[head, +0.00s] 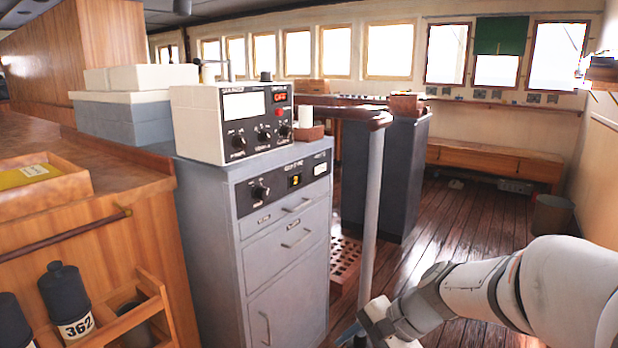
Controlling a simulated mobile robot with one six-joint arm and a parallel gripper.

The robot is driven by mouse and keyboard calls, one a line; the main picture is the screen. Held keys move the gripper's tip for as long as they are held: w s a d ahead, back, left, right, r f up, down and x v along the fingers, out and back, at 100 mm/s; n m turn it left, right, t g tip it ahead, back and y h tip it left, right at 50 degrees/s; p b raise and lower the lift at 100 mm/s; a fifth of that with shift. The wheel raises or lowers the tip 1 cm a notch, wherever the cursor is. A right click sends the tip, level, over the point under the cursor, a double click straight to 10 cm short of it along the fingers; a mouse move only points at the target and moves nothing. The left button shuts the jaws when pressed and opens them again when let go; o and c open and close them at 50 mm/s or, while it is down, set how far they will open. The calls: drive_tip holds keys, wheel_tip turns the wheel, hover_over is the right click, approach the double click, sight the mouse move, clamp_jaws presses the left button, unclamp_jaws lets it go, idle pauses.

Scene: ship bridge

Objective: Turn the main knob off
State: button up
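A grey cabinet (205,220) stands left of centre. Its upper front panel carries a black round knob (260,191) and a small yellow-lit display (295,180). On top sits a white instrument box (195,125) with a black face, several knobs, a red button (279,112) and a red-lit display (280,97). The labels are too small to read, so I cannot tell which knob is the main one. My gripper (352,336) is low at the bottom edge, right of the cabinet and well below the panels. Its fingers are mostly cut off or hidden, touching no knob.
A grey post (371,210) with a wooden handrail (340,112) stands just right of the cabinet. A wooden counter (90,160) is at the left, with dark bottles (66,295) in a rack. Dark consoles (405,180) stand behind. Wooden floor (465,225) is open at the right.

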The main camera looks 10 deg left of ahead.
drive_tip(key=w+a+r+m+t+y+p, duration=0.1)
drive_tip(key=w+a+r+m+y+p, duration=0.5)
drive_tip(key=w+a+r, duration=0.5)
drive_tip(key=m+t+y+p, duration=0.3)
drive_tip(key=m+t+p, duration=0.35)
drive_tip(key=m, duration=0.25)
approach(266, 196)
drive_tip(key=x, duration=0.2)
drive_tip(key=shift+g, duration=0.35)
drive_tip(key=x, duration=0.7)
drive_tip(key=shift+w+a+r, duration=0.1)
drive_tip(key=shift+w+r, duration=0.05)
drive_tip(key=shift+w, duration=0.15)
